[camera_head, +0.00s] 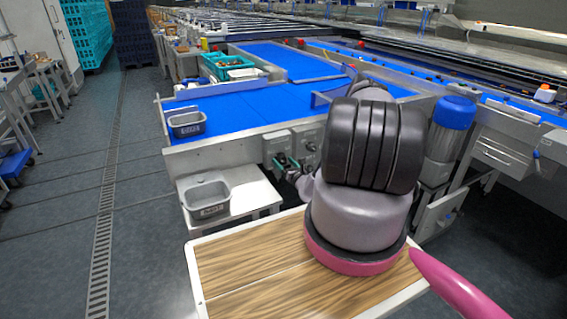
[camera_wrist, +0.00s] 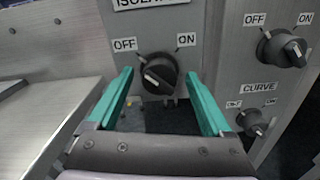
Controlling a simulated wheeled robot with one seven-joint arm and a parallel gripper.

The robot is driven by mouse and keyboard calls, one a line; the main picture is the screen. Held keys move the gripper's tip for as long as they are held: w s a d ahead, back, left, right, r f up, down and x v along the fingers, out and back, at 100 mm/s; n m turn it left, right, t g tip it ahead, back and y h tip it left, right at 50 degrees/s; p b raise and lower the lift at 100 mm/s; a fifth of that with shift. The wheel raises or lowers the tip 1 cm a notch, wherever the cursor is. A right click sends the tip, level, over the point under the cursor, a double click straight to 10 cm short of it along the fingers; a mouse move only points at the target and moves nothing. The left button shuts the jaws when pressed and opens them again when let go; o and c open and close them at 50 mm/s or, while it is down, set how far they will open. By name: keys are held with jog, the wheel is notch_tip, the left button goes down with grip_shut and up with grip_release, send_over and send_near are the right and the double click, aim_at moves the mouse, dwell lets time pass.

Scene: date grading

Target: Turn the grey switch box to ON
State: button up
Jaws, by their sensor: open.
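The grey switch box (camera_wrist: 152,32) faces me in the wrist view, with a partly cut-off label on top, OFF at the left and ON at the right. Its black rotary knob (camera_wrist: 160,66) has a white mark on its left part, on the OFF side; its exact angle is hard to tell. My gripper (camera_wrist: 160,78) is open, its green fingers on either side of the knob with gaps showing. In the head view the box (camera_head: 276,143) is on the conveyor's front side, and my gripper (camera_head: 285,163) is at it, partly hidden by my arm.
A second grey panel (camera_wrist: 285,80) to the right has an OFF/ON knob (camera_wrist: 284,48) and a smaller CURVE knob (camera_wrist: 254,123). A metal stand (camera_head: 255,194) with a grey tub (camera_head: 207,200) is close at the left. Another tub (camera_head: 187,124) sits on the blue belt (camera_head: 240,113).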

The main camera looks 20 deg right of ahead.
jog(key=shift+w, duration=0.3)
grip_shut()
